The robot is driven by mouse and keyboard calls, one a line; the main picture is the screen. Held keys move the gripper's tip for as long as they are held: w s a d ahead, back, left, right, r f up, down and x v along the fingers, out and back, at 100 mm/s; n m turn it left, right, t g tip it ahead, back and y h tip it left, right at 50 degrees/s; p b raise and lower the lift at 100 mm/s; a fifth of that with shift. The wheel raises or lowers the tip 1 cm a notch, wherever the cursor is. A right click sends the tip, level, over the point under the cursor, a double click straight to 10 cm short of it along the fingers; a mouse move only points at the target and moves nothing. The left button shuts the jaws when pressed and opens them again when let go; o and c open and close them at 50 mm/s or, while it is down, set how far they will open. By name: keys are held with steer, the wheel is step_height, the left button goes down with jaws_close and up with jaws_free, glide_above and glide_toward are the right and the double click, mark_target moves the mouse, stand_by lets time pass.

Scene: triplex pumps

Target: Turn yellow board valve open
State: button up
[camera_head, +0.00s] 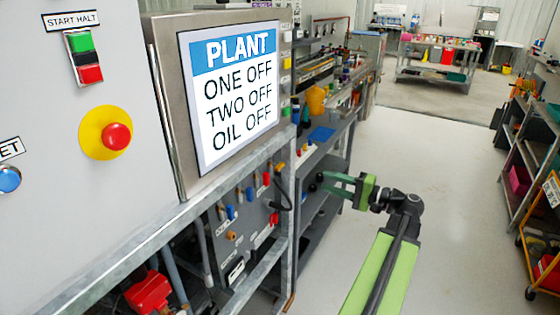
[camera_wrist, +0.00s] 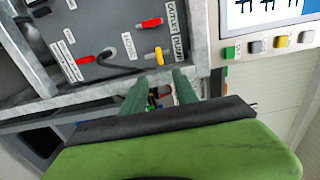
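The yellow board valve (camera_wrist: 155,56) is a small yellow lever on the grey valve board (camera_wrist: 110,30) in the wrist view. It sits below a red lever (camera_wrist: 149,23) and beside white labels. My gripper (camera_wrist: 160,78) has two dark green fingers, parted with a gap between them, and holds nothing. Their tips lie just below the yellow lever in the picture, over the metal frame, and do not appear to touch it. In the head view my gripper (camera_head: 335,183) points left toward the board (camera_head: 245,215).
Another red lever (camera_wrist: 85,60) and a black cable share the board. The metal frame (camera_wrist: 100,95) borders it. Blue levers (camera_head: 231,212) show on the board in the head view. A PLANT screen (camera_head: 230,90) stands above. The aisle floor (camera_head: 430,160) is clear.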

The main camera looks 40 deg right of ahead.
mark_target(282, 167)
steer(key=x, duration=1.7)
steer(key=shift+w, duration=0.1)
steer(key=shift+c, duration=0.2)
jaws_close()
